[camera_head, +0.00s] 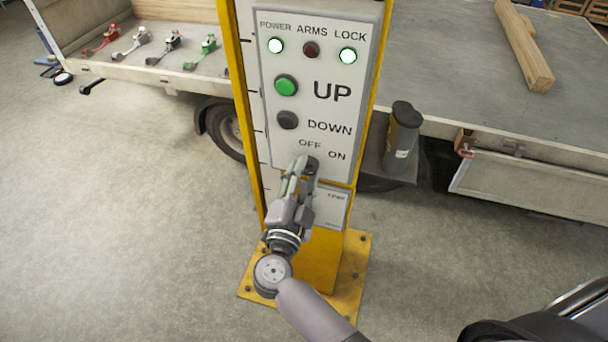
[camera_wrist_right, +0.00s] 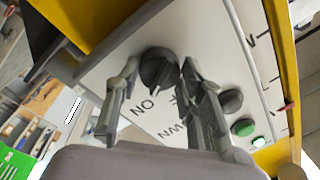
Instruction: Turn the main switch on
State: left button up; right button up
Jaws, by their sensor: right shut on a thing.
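The main switch (camera_head: 312,162) is a dark rotary knob below the OFF and ON labels on the white control panel (camera_head: 352,50). My right gripper (camera_head: 301,167) is at the knob and covers part of it in the head view. In the right wrist view the dark knob (camera_wrist_right: 158,66) sits between the two fingers of the gripper (camera_wrist_right: 160,75), which are shut on it. The knob's ridge points roughly towards the ON lettering there, but its exact setting is hard to tell. My left gripper is out of view.
Above the switch are a green UP button (camera_head: 286,85) and a dark DOWN button (camera_head: 288,120). POWER (camera_head: 275,45) and LOCK (camera_head: 348,55) lamps are lit; the ARMS lamp (camera_head: 311,49) is dark. A yellow post (camera_head: 320,262) carries the panel. A trailer stands behind; floor at left is clear.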

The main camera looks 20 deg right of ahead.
jog(key=o, duration=1.1)
jog(key=shift+o, duration=0.2)
jog(key=v, duration=0.7)
jog(key=shift+s, duration=0.25)
jog(key=shift+a, duration=0.1)
